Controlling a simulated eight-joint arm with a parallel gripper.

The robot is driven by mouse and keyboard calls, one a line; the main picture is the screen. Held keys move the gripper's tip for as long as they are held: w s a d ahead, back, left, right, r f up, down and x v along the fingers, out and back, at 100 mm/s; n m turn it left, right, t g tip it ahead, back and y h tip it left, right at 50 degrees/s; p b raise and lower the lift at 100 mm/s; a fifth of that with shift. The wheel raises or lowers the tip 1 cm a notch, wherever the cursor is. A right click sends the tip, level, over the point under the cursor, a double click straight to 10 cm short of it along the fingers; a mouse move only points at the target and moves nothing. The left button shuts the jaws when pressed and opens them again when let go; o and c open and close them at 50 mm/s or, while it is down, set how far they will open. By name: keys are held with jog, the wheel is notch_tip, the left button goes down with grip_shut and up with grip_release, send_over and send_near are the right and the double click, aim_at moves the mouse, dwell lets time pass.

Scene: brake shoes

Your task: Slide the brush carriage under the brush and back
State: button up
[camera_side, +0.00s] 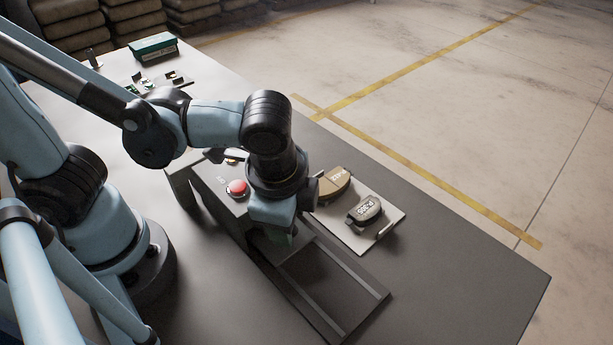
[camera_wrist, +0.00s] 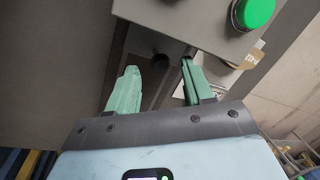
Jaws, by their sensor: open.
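My gripper (camera_side: 280,236) points down over the near side of the grey brush housing, close above the rails (camera_side: 332,295). In the wrist view my gripper (camera_wrist: 160,66) has its two green fingers apart. A dark round knob (camera_wrist: 160,59) shows between the fingertips, with no visible contact. The brush housing (camera_side: 212,187) carries a red button (camera_side: 237,187) in the side view; the wrist view shows a green button (camera_wrist: 254,12) on the housing. The brush carriage is mostly hidden by my gripper and the housing, and the brush cannot be made out.
A pale tray (camera_side: 393,224) right of the housing holds a brown brake shoe (camera_side: 334,184) and a dark labelled brake shoe (camera_side: 364,211). A green box (camera_side: 153,46) and small parts lie at the table's far end. The table (camera_side: 455,285) is clear at the right.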

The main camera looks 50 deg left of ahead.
jog(key=shift+w+a+f, duration=0.15)
jog(key=shift+w+f, duration=0.05)
jog(key=shift+f, duration=0.95)
jog(key=shift+w+a+f, duration=0.1)
jog(key=shift+w+f, duration=0.1)
jog(key=shift+f, duration=0.9)
jog(key=shift+c, duration=0.3)
grip_shut()
jog(key=shift+d, duration=0.1)
